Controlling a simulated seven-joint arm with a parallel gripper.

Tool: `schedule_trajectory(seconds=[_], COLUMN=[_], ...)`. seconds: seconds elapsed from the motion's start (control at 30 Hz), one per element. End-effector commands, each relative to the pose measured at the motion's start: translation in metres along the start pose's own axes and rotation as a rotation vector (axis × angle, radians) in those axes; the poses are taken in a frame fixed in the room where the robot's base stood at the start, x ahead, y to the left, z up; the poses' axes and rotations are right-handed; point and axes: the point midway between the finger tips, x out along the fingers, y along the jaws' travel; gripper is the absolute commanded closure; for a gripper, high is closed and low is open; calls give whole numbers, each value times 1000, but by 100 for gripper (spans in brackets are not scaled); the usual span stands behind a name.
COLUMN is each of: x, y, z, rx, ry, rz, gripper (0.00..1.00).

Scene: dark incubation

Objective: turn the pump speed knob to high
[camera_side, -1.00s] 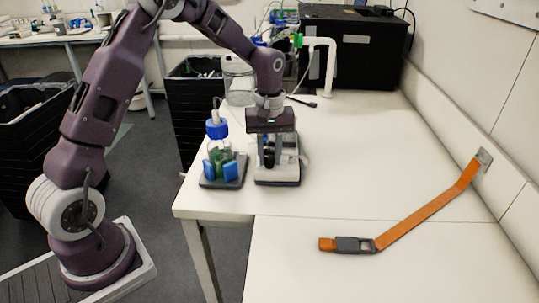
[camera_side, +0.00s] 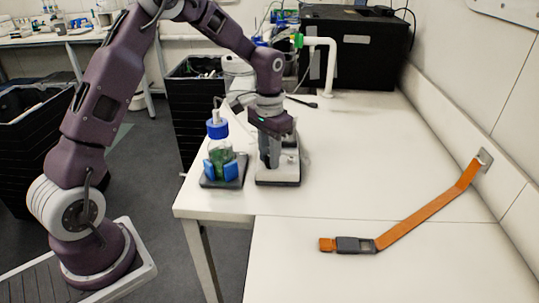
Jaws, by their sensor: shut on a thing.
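The pump (camera_side: 279,181) is a small grey and white unit with a dark base on the white bench, right of a bottle. My gripper (camera_side: 268,163) points down over it, fingers low at its front part. The gripper is shut on the pump speed knob, which the fingers hide. The knob's pointer and any speed marks cannot be made out in this view.
A blue-capped bottle (camera_side: 219,155) with green contents stands on a dark pad with blue holders, close left of the pump. An orange strap (camera_side: 420,215) with a grey buckle lies at the right. A black box (camera_side: 357,50) stands behind. The bench between is clear.

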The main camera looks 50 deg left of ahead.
Motion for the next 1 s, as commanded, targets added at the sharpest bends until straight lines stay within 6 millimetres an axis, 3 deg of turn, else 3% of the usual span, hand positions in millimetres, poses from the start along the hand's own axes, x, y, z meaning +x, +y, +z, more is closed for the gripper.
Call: schedule_trajectory(seconds=[1.0], x=[0], y=[-1], z=[-1], rx=[886], ry=[3], rz=[0], gripper=[100])
